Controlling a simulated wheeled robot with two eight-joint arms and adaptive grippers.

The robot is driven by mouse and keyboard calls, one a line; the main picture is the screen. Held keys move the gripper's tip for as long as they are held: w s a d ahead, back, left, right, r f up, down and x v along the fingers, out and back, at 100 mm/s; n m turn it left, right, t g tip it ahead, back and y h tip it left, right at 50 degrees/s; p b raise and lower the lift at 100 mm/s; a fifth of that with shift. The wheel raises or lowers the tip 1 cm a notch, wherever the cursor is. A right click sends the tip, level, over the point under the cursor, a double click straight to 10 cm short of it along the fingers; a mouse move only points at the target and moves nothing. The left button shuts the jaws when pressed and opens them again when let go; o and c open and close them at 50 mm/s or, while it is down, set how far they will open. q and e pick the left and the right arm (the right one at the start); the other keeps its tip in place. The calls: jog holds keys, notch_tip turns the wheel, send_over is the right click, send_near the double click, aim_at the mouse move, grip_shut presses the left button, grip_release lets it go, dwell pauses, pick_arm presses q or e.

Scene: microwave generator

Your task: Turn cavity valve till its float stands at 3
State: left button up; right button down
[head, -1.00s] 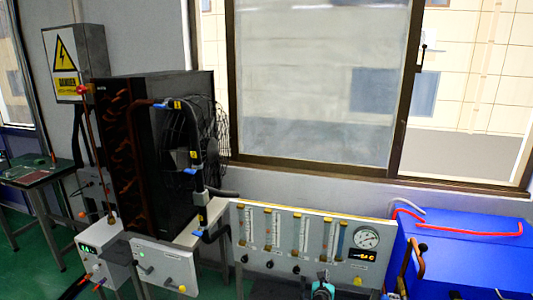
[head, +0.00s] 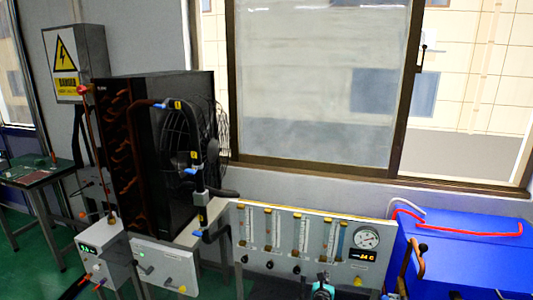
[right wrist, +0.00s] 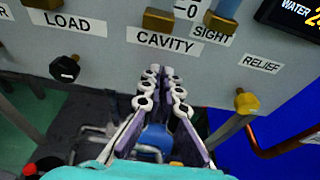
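The cavity flow tube (head: 327,238) is on the grey panel (head: 287,262) in the head view; its float is too small to read. In the right wrist view the CAVITY label (right wrist: 165,41) is at the top middle, with only the tube's brass foot (right wrist: 159,20) above it. The cavity valve knob is hidden behind my right gripper (right wrist: 164,78), whose two fingers point at the panel just below that label. The fingers stand close together with a narrow gap; a grip cannot be made out. My right gripper (head: 322,287) also shows at the head view's bottom edge. My left gripper is not visible.
The black load knob (right wrist: 64,68) is left of my fingers, and the yellow relief knob (right wrist: 246,101) is to the right. A gauge (head: 366,238) and a yellow-digit display (head: 362,256) are at the panel's right. A blue cabinet (head: 460,262) stands beside it.

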jog(key=shift+r, duration=0.25)
jog(key=s+a, duration=0.1)
jog(key=s, duration=0.4)
jog(key=shift+s+a, duration=0.3)
jog(key=shift+s, duration=0.1)
jog(key=w+d, duration=0.1)
jog(key=w, duration=0.5)
jog(key=shift+d, duration=0.25)
jog(key=shift+s+f, duration=0.1)
jog(key=shift+f, duration=0.25)
dwell(0.7)
jog(key=shift+s+d, duration=0.1)
jog(key=shift+d, duration=0.05)
dwell(0.4)
